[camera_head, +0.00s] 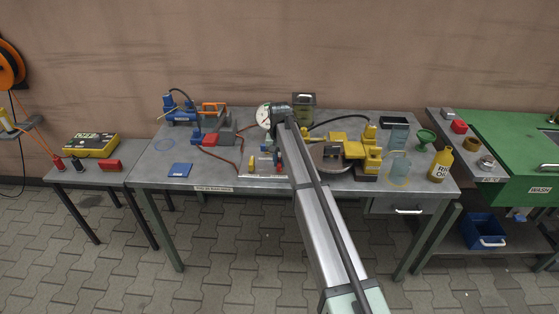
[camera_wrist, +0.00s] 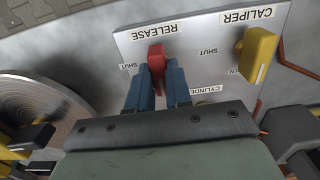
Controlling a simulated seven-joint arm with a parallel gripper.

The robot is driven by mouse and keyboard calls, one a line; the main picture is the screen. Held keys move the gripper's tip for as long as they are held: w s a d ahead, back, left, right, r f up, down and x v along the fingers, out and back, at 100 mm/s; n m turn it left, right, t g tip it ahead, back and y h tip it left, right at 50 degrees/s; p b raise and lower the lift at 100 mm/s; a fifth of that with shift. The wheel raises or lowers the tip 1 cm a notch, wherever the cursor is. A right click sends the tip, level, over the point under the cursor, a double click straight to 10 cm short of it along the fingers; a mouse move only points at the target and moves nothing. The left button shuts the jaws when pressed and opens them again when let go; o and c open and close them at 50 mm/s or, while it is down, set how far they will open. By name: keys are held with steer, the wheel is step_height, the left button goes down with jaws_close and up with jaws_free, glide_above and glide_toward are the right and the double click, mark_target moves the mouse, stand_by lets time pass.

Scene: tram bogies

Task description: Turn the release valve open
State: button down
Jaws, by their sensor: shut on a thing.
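The release valve's red handle (camera_wrist: 156,54) stands on a pale panel (camera_wrist: 190,38) under the label RELEASE, which reads upside down in the wrist view. My gripper (camera_wrist: 157,80) has its two blue fingers on either side of this handle and is shut on it. The handle runs roughly up and down the picture, with a SHUT mark to its left. Its lower part is partly hidden between the fingers. A yellow handle (camera_wrist: 258,52) labelled CALIPER is to the right. In the head view the panel (camera_head: 240,172) is partly behind my arm.
A metal disc (camera_wrist: 40,105) lies left of the panel in the wrist view. On the bench (camera_head: 225,180) are a blue pump (camera_head: 181,115), a dial gauge (camera_head: 263,116), yellow caliper parts (camera_head: 365,152) and an oil bottle (camera_head: 440,164). Hoses run across the bench.

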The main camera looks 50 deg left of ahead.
mark_target(279, 161)
stand_by(0.5)
steer(key=c, duration=1)
jaws_free()
steer(key=shift+c, duration=0.2)
step_height(279, 161, up, 14)
steer(key=shift+f+n, duration=0.1)
steer(key=shift+n, duration=0.2)
